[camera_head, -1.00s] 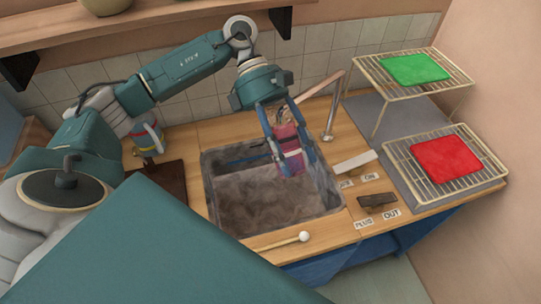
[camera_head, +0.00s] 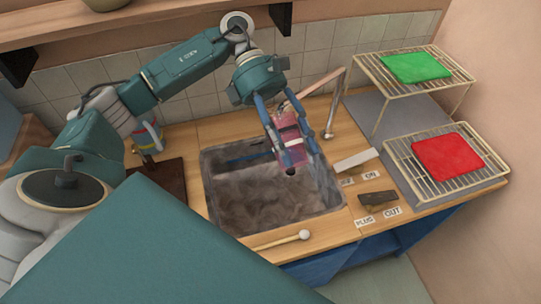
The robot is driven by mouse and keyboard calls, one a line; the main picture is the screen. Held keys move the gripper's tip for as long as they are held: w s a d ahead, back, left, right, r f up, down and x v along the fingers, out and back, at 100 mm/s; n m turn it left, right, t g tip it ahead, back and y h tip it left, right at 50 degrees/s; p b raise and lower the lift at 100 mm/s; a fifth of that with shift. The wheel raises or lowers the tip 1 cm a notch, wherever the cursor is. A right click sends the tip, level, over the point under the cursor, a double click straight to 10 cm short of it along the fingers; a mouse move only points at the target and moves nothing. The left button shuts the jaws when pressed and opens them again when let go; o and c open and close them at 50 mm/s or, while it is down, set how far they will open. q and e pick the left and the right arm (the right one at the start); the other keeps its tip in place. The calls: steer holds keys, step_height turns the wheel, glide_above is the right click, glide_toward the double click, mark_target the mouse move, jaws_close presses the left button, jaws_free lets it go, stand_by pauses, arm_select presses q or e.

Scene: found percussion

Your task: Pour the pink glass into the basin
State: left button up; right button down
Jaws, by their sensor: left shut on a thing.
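My left gripper (camera_head: 291,152) is shut on the pink glass (camera_head: 289,130), with its blue fingers on either side of it. The glass is held over the back right part of the basin (camera_head: 225,205). It looks tilted, with a dark end facing down toward the front; I cannot tell whether anything is flowing from it. The basin is a grey sink set into the wooden counter, and its inside looks mottled grey-brown. My right gripper is not in view.
A tap (camera_head: 329,122) stands behind the basin's right. A white-tipped mallet (camera_head: 303,235) lies on the front edge. Racks with a green cloth (camera_head: 415,67) and a red cloth (camera_head: 447,156) stand at right. A white block (camera_head: 356,160) and dark plug (camera_head: 378,199) lie beside the basin.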

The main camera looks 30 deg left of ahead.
arm_select(q)
steer(key=shift+w, duration=0.1)
steer(key=shift+r+h+b, duration=0.25)
steer(key=shift+h+b, duration=0.15)
steer(key=shift+r+g, duration=0.1)
steer(key=shift+g, duration=0.2)
